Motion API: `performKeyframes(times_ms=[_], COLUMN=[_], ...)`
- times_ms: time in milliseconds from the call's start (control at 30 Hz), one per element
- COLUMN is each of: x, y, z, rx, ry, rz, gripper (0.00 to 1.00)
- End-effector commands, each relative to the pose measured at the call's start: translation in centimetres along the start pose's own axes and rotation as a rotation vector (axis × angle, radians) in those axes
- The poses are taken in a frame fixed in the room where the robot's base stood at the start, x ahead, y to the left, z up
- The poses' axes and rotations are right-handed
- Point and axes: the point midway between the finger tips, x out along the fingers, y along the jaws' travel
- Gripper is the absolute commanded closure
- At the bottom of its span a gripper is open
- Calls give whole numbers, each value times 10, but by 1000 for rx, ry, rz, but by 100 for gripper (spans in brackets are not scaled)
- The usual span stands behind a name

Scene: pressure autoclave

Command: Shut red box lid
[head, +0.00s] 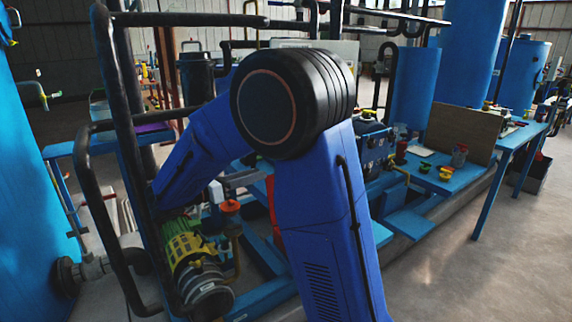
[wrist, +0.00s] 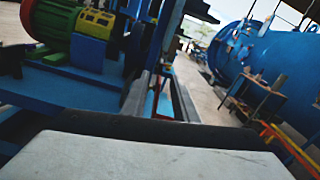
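I cannot make out a red box or its lid for certain in either view. A narrow strip of red (head: 272,207) shows beside my blue arm in the head view, and my arm hides most of what is behind it. A pale grey block with a dark edge fills the bottom of the wrist view, very close to the camera. It may be part of my gripper, but no fingertips show. I cannot tell whether my gripper is open or shut, and I see nothing held.
A green motor (head: 180,245) with a yellow box stands low at the left among black pipes (head: 115,120). The motor also shows in the wrist view (wrist: 52,20). A blue bench (head: 440,178) with small parts and a large blue tank (wrist: 265,60) stand right.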

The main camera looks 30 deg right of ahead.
Motion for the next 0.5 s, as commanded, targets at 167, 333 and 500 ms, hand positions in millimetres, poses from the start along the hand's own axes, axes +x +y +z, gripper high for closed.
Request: performKeyframes(times_ms=[167, 333, 500], x=[21, 50, 77], y=[-1, -1, -1], z=[0, 0, 0], rx=[1, 0, 1], ry=[0, 1, 1], rz=[-3, -4, -4], gripper=[73, 73, 73])
